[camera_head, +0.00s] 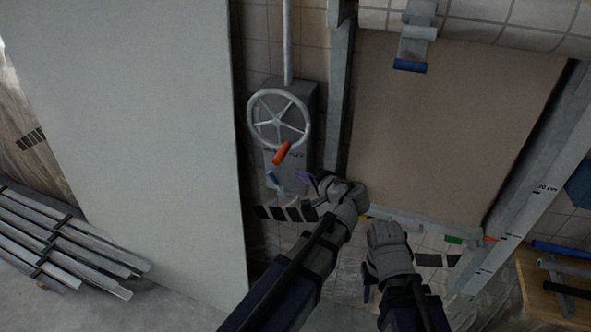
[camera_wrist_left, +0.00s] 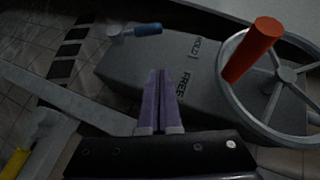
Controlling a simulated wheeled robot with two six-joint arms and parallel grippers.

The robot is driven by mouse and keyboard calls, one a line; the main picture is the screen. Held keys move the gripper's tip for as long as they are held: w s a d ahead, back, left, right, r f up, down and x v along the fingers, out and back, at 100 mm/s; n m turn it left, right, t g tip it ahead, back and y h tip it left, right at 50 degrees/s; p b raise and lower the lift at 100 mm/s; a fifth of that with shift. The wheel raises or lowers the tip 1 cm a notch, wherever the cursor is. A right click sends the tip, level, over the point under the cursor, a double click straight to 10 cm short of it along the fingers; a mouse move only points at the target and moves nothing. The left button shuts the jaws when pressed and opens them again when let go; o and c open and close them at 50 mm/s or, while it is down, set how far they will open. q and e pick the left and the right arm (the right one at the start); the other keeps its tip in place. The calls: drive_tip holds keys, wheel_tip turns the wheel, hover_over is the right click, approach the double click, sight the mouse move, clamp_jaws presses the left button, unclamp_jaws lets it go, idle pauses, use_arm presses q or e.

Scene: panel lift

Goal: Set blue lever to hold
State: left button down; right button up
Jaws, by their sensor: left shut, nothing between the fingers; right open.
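The blue lever (camera_head: 272,180) is on the side of a grey box (camera_head: 300,160) below a spoked handwheel with a red knob. In the left wrist view the lever's blue grip (camera_wrist_left: 148,29) sits on a metal stub at the box's far edge. The box face carries the words HOLD (camera_wrist_left: 198,49) and FREE (camera_wrist_left: 183,85). I cannot tell surely which word the lever is set to. My left gripper (camera_head: 304,177) is shut and empty, in front of the box to the right of the lever, apart from it; its purple fingers (camera_wrist_left: 160,73) show together. My right gripper (camera_head: 367,287) is open, lower right.
The handwheel (camera_head: 279,120) with its red knob (camera_head: 283,153) stands out above the lever. A large pale panel (camera_head: 140,130) stands at the left. A brown panel (camera_head: 440,130) sits in a metal frame at the right. Metal bars (camera_head: 60,245) lie on the left floor.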

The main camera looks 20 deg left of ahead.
use_arm(q)
drive_tip(key=p+v, duration=0.1)
drive_tip(key=v, duration=0.2)
drive_tip(key=shift+s+d+r, duration=0.15)
drive_tip(key=shift+s+r, duration=0.1)
